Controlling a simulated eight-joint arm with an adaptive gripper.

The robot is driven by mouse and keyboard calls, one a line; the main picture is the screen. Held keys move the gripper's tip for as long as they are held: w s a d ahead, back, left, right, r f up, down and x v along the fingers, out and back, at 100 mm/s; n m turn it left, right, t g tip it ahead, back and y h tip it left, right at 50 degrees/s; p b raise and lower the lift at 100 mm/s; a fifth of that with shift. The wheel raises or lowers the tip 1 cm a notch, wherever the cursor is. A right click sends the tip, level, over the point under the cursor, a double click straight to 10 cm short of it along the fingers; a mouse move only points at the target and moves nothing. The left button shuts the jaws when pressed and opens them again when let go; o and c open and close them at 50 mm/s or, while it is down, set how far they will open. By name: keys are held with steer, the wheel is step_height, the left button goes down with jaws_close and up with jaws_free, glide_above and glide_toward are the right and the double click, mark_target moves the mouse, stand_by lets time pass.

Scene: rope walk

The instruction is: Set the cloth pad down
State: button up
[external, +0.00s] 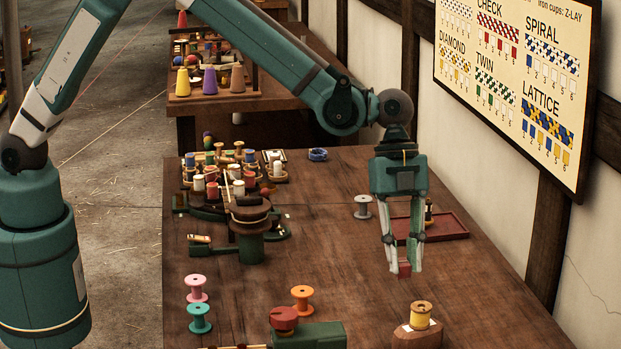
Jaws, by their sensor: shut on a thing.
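My gripper (404,268) points straight down over the right half of the wooden table (345,225). Its fingers are shut on a small dark red block-like thing, which I take to be the cloth pad (404,270). The pad shows between and just below the fingertips. I cannot tell from this view whether it touches the table or hangs a little above it.
A red tray (445,228) lies behind the gripper, with a grey spool (362,207) beside it. A yellow spool on a block (420,315) stands in front. Pink (197,288), teal (200,318) and orange (302,298) spools stand front left. Bare table lies around the pad.

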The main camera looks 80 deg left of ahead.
steer(key=shift+a, duration=0.15)
steer(key=a+n+t, duration=0.1)
steer(key=a+n, duration=0.3)
steer(key=a, duration=2.9)
steer(key=shift+a+r+t+y, duration=0.15)
steer(key=shift+a+t+y, duration=0.15)
steer(key=shift+a, duration=0.1)
steer(key=shift+w, duration=0.1)
steer(key=shift+f+b, duration=0.65)
steer(key=shift+f, duration=2.5)
steer(key=shift+f+b, duration=0.3)
steer(key=shift+f, duration=1.6)
steer(key=shift+f, duration=0.15)
